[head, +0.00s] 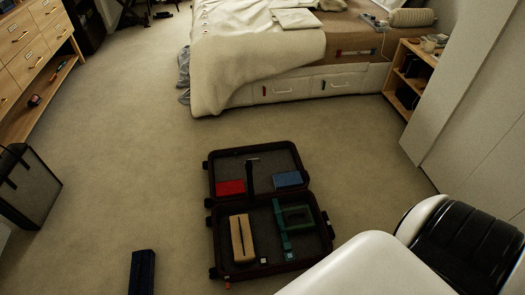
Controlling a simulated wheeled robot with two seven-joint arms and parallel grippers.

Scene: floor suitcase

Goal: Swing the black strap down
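An open suitcase (213,219) lies flat on the carpet, its lid half toward the bed and its other half nearer me. The black strap (249,178) appears as a narrow dark upright band in the middle of the lid half, between a red item and a blue item. Its lower end reaches the dark hinge line, and its exact tilt is hard to tell. Neither of my grippers shows. A white and black part of my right arm fills the lower right corner.
The lid half holds a red item (230,188) and a blue item (288,179). The near half holds a tan item (242,238) and green items (295,216). A dark blue block (142,272) lies on the floor to the left. Carpet around the suitcase is mostly clear.

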